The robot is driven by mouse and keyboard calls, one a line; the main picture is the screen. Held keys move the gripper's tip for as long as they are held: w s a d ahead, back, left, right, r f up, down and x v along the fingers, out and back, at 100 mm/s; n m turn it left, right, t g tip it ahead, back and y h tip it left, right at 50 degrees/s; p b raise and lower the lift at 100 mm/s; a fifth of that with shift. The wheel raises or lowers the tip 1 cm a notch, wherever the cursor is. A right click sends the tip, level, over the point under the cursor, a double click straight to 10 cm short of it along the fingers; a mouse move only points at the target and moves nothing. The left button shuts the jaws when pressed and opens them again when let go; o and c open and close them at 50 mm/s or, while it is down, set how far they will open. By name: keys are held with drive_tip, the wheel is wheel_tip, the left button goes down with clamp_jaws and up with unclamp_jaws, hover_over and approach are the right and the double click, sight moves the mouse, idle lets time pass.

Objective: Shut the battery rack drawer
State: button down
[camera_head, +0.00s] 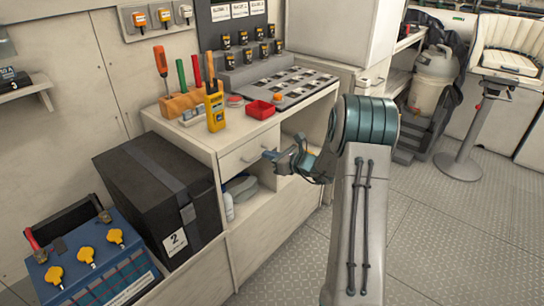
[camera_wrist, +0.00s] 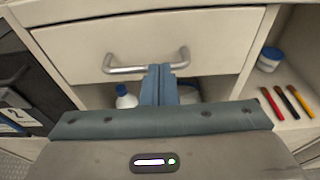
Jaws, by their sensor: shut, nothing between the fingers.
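A cream drawer front (camera_head: 240,156) sits under the worktop of the cream bench. The same drawer front (camera_wrist: 150,35) fills the upper wrist view, with a curved metal handle (camera_wrist: 112,69) on it. I cannot tell whether it stands out or sits flush. My gripper (camera_head: 268,155) is in front of the drawer's right part. In the wrist view my gripper (camera_wrist: 159,70) has its blue fingers together and empty. The fingertips overlap the handle's middle; I cannot tell whether they touch it. The fingers hide part of the handle and the shelf below.
A black battery box (camera_head: 150,190) marked 2 and a blue battery (camera_head: 90,260) stand left. The worktop holds a yellow meter (camera_head: 214,108), a red tray (camera_head: 260,110) and several tools. An open shelf with a white bottle (camera_wrist: 125,97) lies below.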

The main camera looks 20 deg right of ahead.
drive_tip(key=shift+w+a+r, duration=0.15)
drive_tip(key=shift+a+r, duration=0.05)
drive_tip(key=shift+r, duration=0.05)
drive_tip(key=p+v, duration=0.1)
drive_tip(key=v, duration=1.3)
drive_tip(key=shift+d+f, duration=0.2)
drive_tip(key=shift+f, duration=0.05)
